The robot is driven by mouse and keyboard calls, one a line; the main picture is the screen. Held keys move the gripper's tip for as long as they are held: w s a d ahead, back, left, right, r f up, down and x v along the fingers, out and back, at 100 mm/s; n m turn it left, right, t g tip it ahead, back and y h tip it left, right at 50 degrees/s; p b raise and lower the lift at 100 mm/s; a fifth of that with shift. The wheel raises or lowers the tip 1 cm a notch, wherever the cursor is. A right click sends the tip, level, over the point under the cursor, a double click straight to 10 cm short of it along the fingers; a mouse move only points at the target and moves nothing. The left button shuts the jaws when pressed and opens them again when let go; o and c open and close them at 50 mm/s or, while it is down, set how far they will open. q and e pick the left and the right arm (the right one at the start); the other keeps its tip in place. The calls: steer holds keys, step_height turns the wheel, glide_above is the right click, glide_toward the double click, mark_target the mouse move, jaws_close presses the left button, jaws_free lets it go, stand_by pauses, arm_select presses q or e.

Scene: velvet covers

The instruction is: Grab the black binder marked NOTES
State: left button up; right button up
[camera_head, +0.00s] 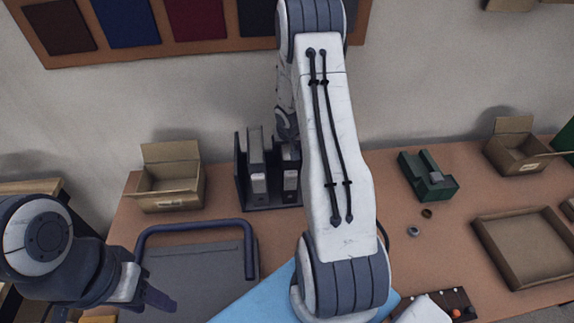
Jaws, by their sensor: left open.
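Binders stand upright in a dark rack (240,180) at the back of the table, left of centre. A grey binder (255,150) has a pale spine label. A darker, black-looking binder (291,160) with a pale label stands to its right, partly covered by my large arm. The lettering is too small to read, so I cannot tell which is marked NOTES. My left gripper (152,296) is open at the lower left, well in front of the rack and apart from the binders.
A grey case with a blue handle (200,227) lies before the rack. An open cardboard box (172,195) stands left of it. A green device (428,180), another box (517,150) and a shallow tray (490,245) are at the right. My large arm fills the middle.

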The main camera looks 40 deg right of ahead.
jaws_close()
steer(key=shift+r, duration=0.2)
